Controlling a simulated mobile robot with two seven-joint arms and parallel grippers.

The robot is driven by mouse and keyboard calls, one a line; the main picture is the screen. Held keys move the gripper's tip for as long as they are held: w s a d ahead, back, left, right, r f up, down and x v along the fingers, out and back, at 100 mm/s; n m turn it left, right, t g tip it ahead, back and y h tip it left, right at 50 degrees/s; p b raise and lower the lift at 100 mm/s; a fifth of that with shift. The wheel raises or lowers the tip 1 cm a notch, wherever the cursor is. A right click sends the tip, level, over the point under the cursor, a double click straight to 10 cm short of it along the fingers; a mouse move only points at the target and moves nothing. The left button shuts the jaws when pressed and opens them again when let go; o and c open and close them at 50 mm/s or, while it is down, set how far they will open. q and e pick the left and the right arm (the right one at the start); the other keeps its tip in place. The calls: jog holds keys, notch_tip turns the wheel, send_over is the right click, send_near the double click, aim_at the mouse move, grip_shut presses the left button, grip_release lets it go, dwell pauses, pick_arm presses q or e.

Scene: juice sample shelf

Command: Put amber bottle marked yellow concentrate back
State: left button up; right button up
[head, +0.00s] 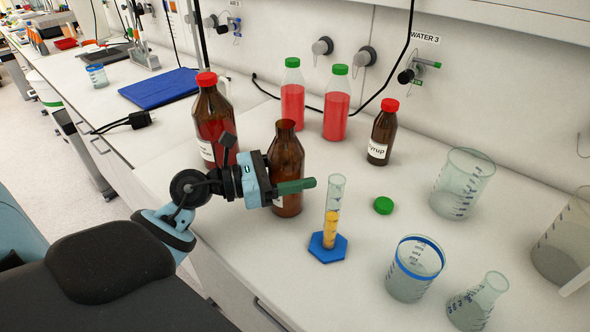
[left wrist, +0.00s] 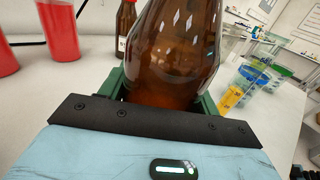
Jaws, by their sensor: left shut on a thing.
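An uncapped amber bottle (head: 289,158) is upright over the bench, its label mostly hidden by my gripper and unreadable. My left gripper (head: 296,187) is shut around its lower body; I cannot tell whether its base touches the bench. In the left wrist view the amber bottle (left wrist: 175,55) fills the space between the green fingers. A larger amber bottle (head: 213,117) with a red cap stands behind to the left. A small amber bottle (head: 383,129) with a red cap, labelled "Syrup", stands toward the wall. My right gripper is not in view.
Right of the held bottle stands a graduated cylinder (head: 333,214) with yellow liquid on a blue foot. A green cap (head: 383,205) lies beyond it. Two red-filled bottles (head: 292,103) (head: 337,108) stand behind. Beakers (head: 462,183) (head: 414,268) and a flask (head: 478,302) stand right.

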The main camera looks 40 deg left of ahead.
pick_arm(q)
jog(key=shift+f, duration=0.15)
jog(key=o, duration=1.3)
jog(key=shift+o, duration=1.1)
